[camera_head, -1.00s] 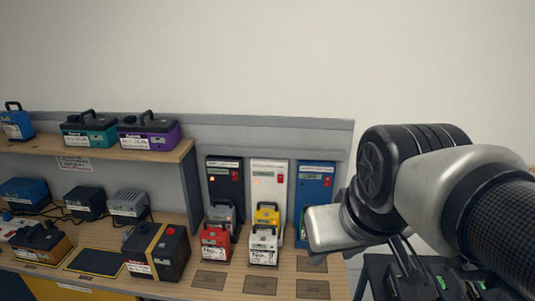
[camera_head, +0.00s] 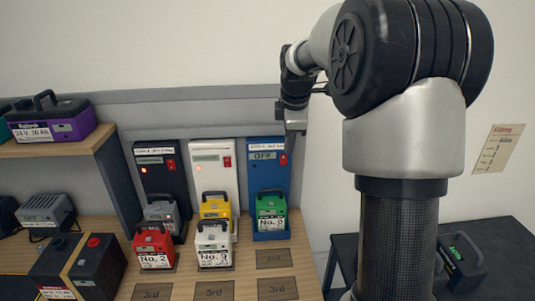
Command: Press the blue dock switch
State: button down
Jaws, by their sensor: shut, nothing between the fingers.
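The blue dock (camera_head: 267,180) stands at the right end of the dock row against the back panel. Its small display reads OFF. Its red switch (camera_head: 283,159) is on the upper right of its front. A green battery (camera_head: 271,213) labelled No. 6, or similar, stands at its foot. My gripper (camera_head: 295,128) is shut and empty, pointing down just above and slightly right of the switch. Whether the fingertips touch the dock cannot be told.
A white dock (camera_head: 213,170) and a black dock (camera_head: 161,173) stand to the left. Grey, yellow, red (camera_head: 154,247) and white (camera_head: 214,246) batteries stand before them. A shelf (camera_head: 60,145) is at left, a dark side table (camera_head: 500,250) at right.

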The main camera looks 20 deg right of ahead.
aim_at(285, 160)
jog(key=shift+w+d+f, duration=0.25)
jog(key=shift+w+f, duration=0.1)
jog(key=shift+w, duration=0.1)
jog(key=shift+f, duration=0.1)
jog(key=x, duration=0.3)
jog(key=w+x, duration=0.1)
jog(key=x, duration=0.3)
jog(key=w+x, duration=0.1)
jog(key=x, duration=0.3)
jog(key=shift+w+d+r, duration=0.1)
jog(key=shift+d+r, duration=0.05)
jog(key=shift+r, duration=0.25)
jog(key=shift+w+d+p, duration=0.15)
jog(key=shift+w+p, duration=0.15)
jog(key=shift+w, duration=0.3)
jog(key=shift+w+f, duration=0.1)
